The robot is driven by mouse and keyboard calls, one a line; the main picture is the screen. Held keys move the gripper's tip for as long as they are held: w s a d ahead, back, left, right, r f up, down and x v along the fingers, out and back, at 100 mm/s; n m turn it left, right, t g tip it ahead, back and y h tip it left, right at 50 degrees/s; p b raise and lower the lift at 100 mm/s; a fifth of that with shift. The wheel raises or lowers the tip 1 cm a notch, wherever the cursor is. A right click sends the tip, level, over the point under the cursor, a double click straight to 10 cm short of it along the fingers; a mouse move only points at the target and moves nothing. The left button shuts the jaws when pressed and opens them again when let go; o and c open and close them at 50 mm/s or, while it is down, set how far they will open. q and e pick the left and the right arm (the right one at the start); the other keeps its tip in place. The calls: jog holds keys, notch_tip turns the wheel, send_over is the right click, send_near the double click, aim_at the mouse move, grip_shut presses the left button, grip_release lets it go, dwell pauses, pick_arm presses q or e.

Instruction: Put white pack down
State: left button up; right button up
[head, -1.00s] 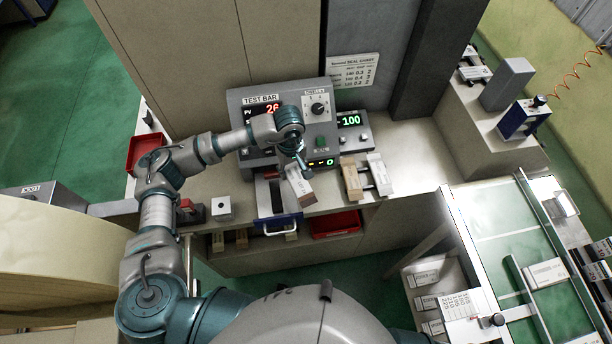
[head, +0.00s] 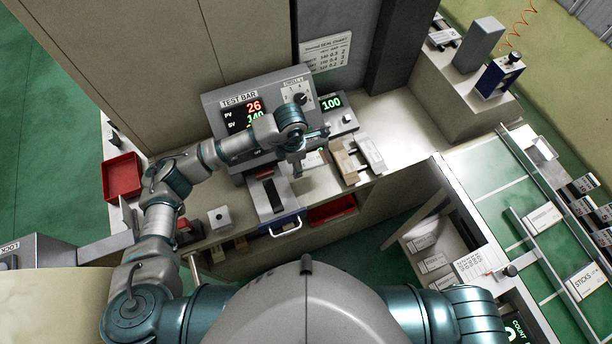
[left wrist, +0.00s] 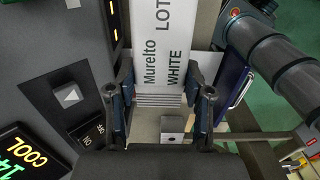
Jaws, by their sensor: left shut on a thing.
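The white pack, lettered "Murelto LOT WHITE", fills the upper middle of the left wrist view (left wrist: 163,48). My left gripper (left wrist: 158,86) is shut on it, one finger at each side of its near end. In the head view the left gripper (head: 300,162) is in front of the test bar machine, and part of the white pack (head: 315,160) shows just right of it. The wrist hides the rest. I cannot tell whether the pack touches the bench. My right gripper is not in view.
A blue-fronted slotted unit (head: 272,205) is below the gripper. The machine panel (head: 258,95) stands behind. Bare bench (head: 400,125) lies farther right.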

aim_at(296, 183)
pick_arm(q)
notch_tip(296, 183, down, 9)
jog(key=shift+f+p, duration=0.2)
jog(key=shift+p, duration=0.45)
jog(key=shift+f, duration=0.15)
jog(key=shift+c, duration=0.4)
jog(key=o, duration=1)
